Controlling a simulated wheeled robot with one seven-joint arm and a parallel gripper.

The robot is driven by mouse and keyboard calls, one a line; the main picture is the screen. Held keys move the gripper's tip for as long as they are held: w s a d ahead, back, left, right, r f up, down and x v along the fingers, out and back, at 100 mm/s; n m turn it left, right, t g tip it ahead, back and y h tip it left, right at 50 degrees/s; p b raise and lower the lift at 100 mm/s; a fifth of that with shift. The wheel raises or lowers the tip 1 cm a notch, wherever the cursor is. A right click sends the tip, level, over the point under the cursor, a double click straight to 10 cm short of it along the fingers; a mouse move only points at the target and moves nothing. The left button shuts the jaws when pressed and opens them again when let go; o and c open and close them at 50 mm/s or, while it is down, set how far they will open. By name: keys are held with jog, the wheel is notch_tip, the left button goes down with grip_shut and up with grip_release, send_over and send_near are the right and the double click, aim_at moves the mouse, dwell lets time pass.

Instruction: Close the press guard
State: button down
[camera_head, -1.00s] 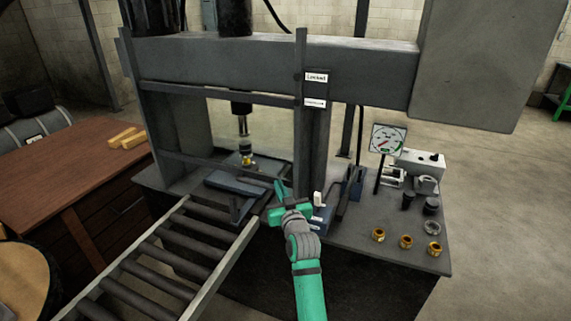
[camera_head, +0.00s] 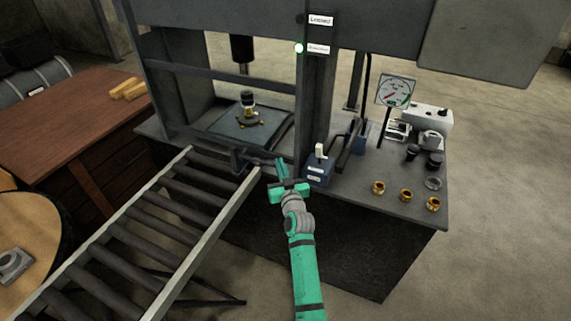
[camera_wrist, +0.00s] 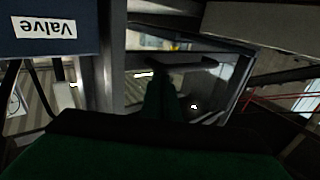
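The press guard (camera_head: 222,75) is a dark barred frame across the front opening of the grey press. Its upper bar crosses the opening, and its lower edge is down by the roller track's end. A dark bracket, perhaps its handle (camera_head: 240,160), projects at the lower front. My green gripper (camera_head: 281,168) is just right of that bracket, with its fingers close together and seemingly empty. Contact cannot be told. In the wrist view the fingers (camera_wrist: 162,98) point toward a dark crossbar (camera_wrist: 185,63). A lamp (camera_head: 299,48) glows whitish-green beside the lower label.
A small part (camera_head: 248,112) stands on the press bed. A blue valve box (camera_head: 319,172) with a white lever is close right of my gripper. A gauge (camera_head: 395,90) and brass fittings (camera_head: 378,188) are farther right. The roller track (camera_head: 160,225) lies to the left.

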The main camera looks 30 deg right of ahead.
jog(key=shift+a+f, duration=0.1)
jog(key=shift+f, duration=0.55)
notch_tip(320, 180, up, 4)
jog(key=w+r, duration=0.1)
jog(key=v, duration=0.9)
jog(key=s+a+f+m+g+y, duration=0.1)
jog(key=s+a+f, duration=0.6)
jog(key=s+a, duration=0.4)
jog(key=s+a+f, duration=0.8)
jog(key=s+a, duration=0.1)
jog(key=a, duration=0.5)
jog(key=s+a+r+n+y, duration=0.1)
jog(key=s+a+r, duration=0.1)
jog(key=s, duration=0.6)
jog(key=s+a+r+n+y, duration=0.1)
jog(key=s+a+r, duration=0.1)
jog(key=s, duration=0.7)
jog(key=s+a+r+n+g+y, duration=0.1)
jog(key=s+a, duration=0.3)
jog(key=s, duration=0.5)
jog(key=shift+a+r+n+y, duration=0.3)
jog(key=shift+r+n+y, duration=0.2)
jog(key=shift+n, duration=0.1)
